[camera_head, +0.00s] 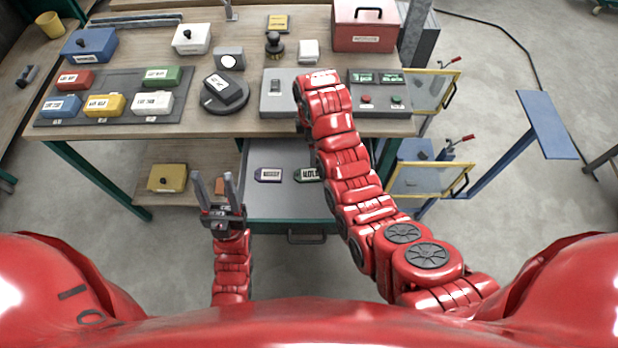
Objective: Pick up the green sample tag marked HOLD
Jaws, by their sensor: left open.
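The green sample tag (307,174) lies flat in the open drawer (285,205) under the workbench. White lettering on it reads HOLD, and its right end is covered by my right arm. A purple-edged tag (269,174) with its own white label lies just left of it in the drawer. My left gripper (212,178) is open and empty, its fingers pointing away from me, left of both tags near the drawer's left side. My right arm stretches across the drawer toward the bench top. Its gripper is hidden behind the arm.
The bench (215,118) bears a rack of coloured boxes (120,98), a grey device (277,103), a panel with buttons (382,100) and a red case (366,25). A yellow box (168,178) sits on the lower shelf. Yellow-framed doors (432,180) stand open at right.

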